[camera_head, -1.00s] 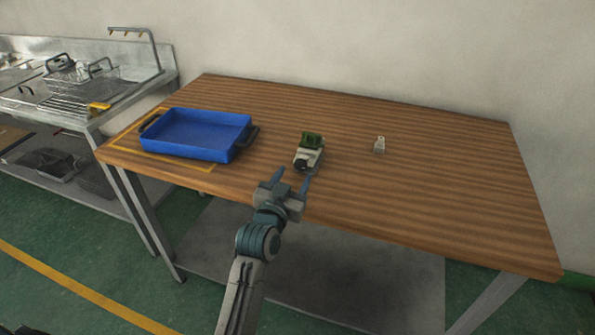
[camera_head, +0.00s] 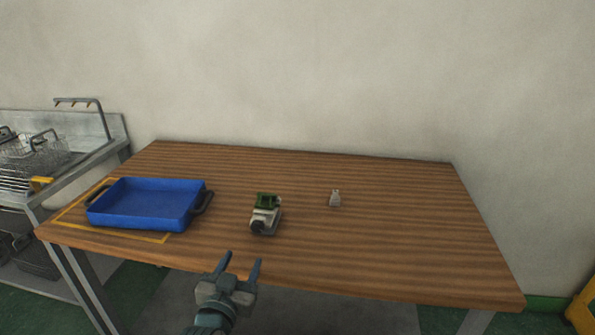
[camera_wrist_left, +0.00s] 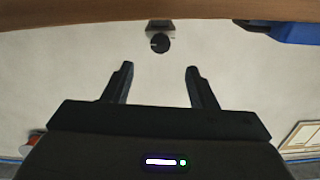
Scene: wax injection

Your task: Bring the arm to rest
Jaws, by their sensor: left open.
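My left gripper (camera_head: 240,267) is open and empty, just in front of the table's front edge, with its fingers pointing toward the table. It also shows in the left wrist view (camera_wrist_left: 158,85), with nothing between its two fingers. A small white and green device (camera_head: 266,215) with a dark round end stands on the wooden table (camera_head: 380,240), beyond the gripper and apart from it. Its dark round end seems to show in the left wrist view (camera_wrist_left: 160,43). My right gripper is not in view.
A blue tray (camera_head: 150,222) with dark handles sits at the table's left, within a yellow outline. The table's right side is clear. A metal sink unit with wire baskets (camera_head: 35,158) stands at the left.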

